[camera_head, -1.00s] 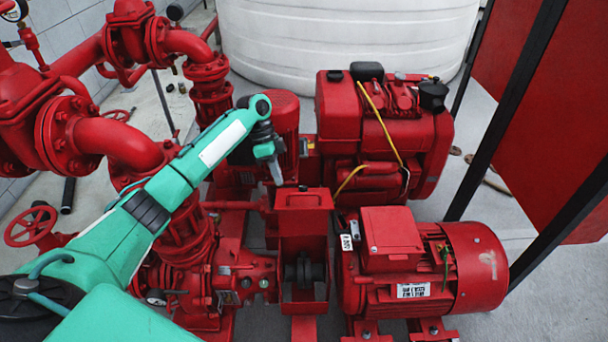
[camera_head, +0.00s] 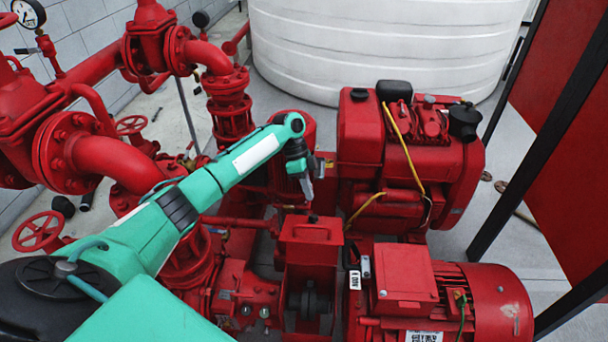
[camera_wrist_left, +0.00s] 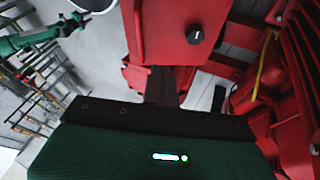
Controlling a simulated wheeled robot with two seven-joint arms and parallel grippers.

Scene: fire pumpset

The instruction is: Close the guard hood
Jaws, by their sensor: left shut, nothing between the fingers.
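The red guard hood (camera_head: 312,232) stands between the pump and the electric motor. Its lower front is open, and the dark shaft coupling (camera_head: 310,300) shows inside. A black knob (camera_head: 313,218) sits at its top edge. A red panel with a black knob (camera_wrist_left: 195,36), apparently the hood, also shows in the left wrist view. My left gripper (camera_head: 309,192) is shut and empty, pointing down just behind and above the knob in the picture, with a small apparent gap. Its dark fingers show in the left wrist view (camera_wrist_left: 164,86). My right gripper is not in view.
The red motor (camera_head: 480,295) is right of the hood, and the red engine (camera_head: 360,135) stands behind. Red pipes and valves (camera_head: 110,165) crowd the left, under my left arm. A white tank (camera_head: 385,50) stands at the back. A black-framed red panel (camera_head: 565,130) is at right.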

